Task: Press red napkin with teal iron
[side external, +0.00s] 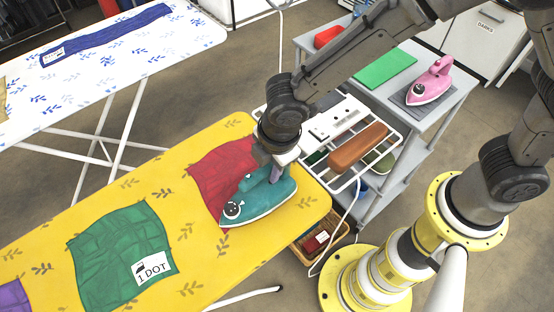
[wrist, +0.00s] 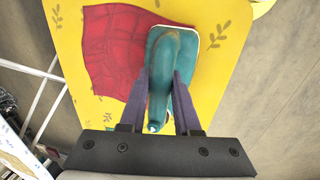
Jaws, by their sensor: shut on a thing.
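A teal iron (side external: 258,203) is on the right end of the yellow ironing board (side external: 60,232), over the right part of a red napkin (side external: 212,180). My gripper (side external: 275,172) is shut on the iron's handle from above. In the wrist view, the purple fingers of my gripper (wrist: 161,95) stand on both sides of the teal iron's handle (wrist: 172,50). The red napkin (wrist: 112,50) shows to the left of the iron there and looks wrinkled. Part of the napkin is hidden under the iron. I cannot tell whether the soleplate touches the cloth.
A green cloth (side external: 125,255) with a one-dot tag and a purple cloth (side external: 14,297) lie on the yellow board. A wire rack (side external: 395,150) holds a brown block (side external: 358,147). A grey cart (side external: 455,98) carries a pink iron (side external: 430,82). A white board stands behind.

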